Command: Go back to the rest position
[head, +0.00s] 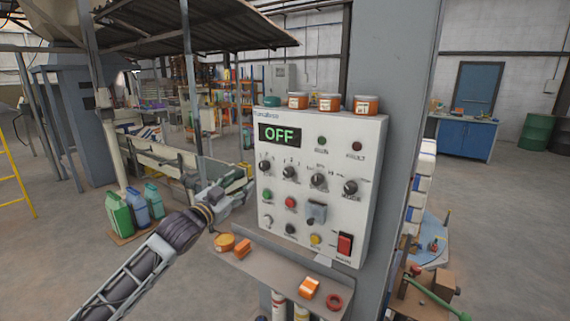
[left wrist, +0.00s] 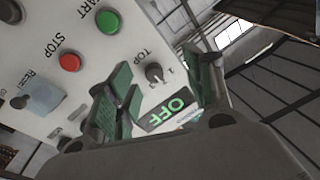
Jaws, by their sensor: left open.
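My left gripper (head: 238,188) is in front of the left edge of a white control panel (head: 334,150), beside its upper knobs. In the left wrist view its two green-padded fingers (left wrist: 165,98) are spread apart with nothing between them. The panel's display (head: 280,135) reads OFF. In the left wrist view the display (left wrist: 166,112), a black knob (left wrist: 154,72), a green START button (left wrist: 107,20) and a red STOP button (left wrist: 70,62) lie close by. I cannot tell whether the gripper touches the panel. My right gripper is in neither view.
A shelf (head: 262,262) under the panel holds orange blocks and a red ring (head: 334,302). Orange-labelled jars (head: 329,103) stand on top of the panel. A grey column (head: 395,120) rises behind it.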

